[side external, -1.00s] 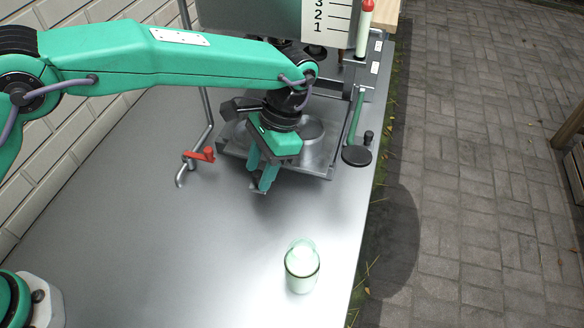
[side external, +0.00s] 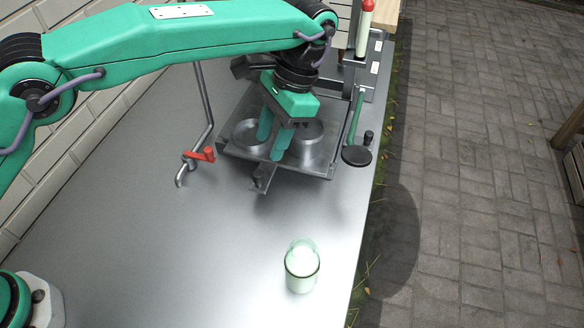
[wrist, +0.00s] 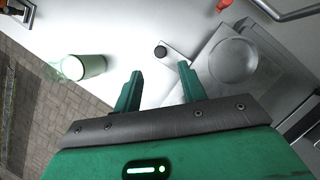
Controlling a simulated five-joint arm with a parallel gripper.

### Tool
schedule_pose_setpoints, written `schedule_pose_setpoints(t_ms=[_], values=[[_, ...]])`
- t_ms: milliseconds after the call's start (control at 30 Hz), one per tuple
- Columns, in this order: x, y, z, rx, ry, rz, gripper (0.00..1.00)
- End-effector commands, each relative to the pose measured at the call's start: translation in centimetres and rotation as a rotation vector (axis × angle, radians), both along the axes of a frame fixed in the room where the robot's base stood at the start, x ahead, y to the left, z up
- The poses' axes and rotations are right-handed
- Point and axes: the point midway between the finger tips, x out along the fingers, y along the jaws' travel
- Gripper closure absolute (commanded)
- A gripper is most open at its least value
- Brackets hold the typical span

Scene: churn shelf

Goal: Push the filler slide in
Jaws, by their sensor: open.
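The filler slide is a flat metal plate with two round shallow recesses (side external: 250,133), in a frame at the back of the steel bench. A narrow tab (side external: 263,178) sticks out of its front towards the camera. In the wrist view a dark knob (wrist: 161,52) sits on the tab, beside a round recess (wrist: 233,62). My gripper (side external: 274,143) hangs over the slide, between the two recesses and behind the tab. In the wrist view its two green fingers (wrist: 160,78) are apart with nothing between them. The fingers hide part of the slide, and contact cannot be told.
A light green cup (side external: 302,268) stands on the front of the bench, right of centre. A red-handled tap (side external: 204,154) is left of the slide. A green-handled lever with a black disc (side external: 357,155) is at its right. The bench front left is clear.

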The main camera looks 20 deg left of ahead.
Motion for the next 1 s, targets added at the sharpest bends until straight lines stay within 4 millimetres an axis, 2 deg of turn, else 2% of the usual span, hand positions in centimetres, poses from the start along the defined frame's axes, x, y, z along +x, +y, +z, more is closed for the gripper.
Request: schedule_pose_setpoints(t_ms=[400, 600, 1000], values=[[0.1, -0.1, 0.4, 0.0, 0.0, 0.0, 0.59], [0.0, -0.1, 0.5, -0.009, -0.007, -0.007, 0.98], [-1.1, 0.1, 1.1, -0.15, -0.112, -0.141, 1.0]])
